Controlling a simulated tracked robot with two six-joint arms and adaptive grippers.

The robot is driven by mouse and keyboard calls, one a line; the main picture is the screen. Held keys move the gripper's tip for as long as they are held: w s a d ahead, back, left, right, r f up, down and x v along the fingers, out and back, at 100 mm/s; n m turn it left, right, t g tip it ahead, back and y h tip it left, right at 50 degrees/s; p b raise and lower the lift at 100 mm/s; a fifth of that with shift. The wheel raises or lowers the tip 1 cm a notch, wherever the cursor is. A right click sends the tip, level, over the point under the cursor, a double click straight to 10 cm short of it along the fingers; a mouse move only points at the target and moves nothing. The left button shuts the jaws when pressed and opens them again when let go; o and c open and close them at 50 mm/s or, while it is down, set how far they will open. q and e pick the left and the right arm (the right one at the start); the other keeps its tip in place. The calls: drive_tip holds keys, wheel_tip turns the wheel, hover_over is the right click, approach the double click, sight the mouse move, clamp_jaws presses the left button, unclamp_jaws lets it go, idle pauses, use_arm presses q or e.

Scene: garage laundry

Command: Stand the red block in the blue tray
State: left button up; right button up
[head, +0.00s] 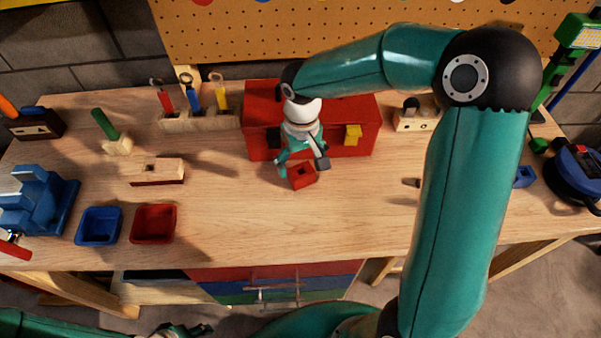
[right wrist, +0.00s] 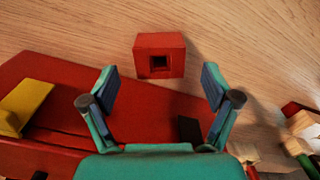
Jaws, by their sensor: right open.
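The red block (head: 303,178) rests on the workbench in front of the red toolbox, with a dark square hole in its visible face. It also shows in the right wrist view (right wrist: 160,50), beyond the fingertips. My right gripper (head: 302,168) is open above and around the block's near area; in the right wrist view its fingers (right wrist: 160,80) are spread with nothing between them. The blue tray (head: 99,241) is empty at the left front of the bench. My left gripper (head: 185,330) is partly seen at the bottom edge; its fingers are unclear.
A red tray (head: 153,239) stands right of the blue one. The red toolbox (head: 360,105) is close behind my right gripper. A wood-and-red block (head: 157,171), a blue vise (head: 38,200) and a tool rack (head: 199,119) stand left. The middle front bench is clear.

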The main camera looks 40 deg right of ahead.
wheel_tip(320, 180, down, 2)
drive_tip(key=shift+f, duration=0.15)
drive_tip(key=c, duration=1.3)
drive_tip(key=shift+w, duration=0.1)
drive_tip(key=shift+c, duration=0.3)
drive_tip(key=shift+r, duration=0.2)
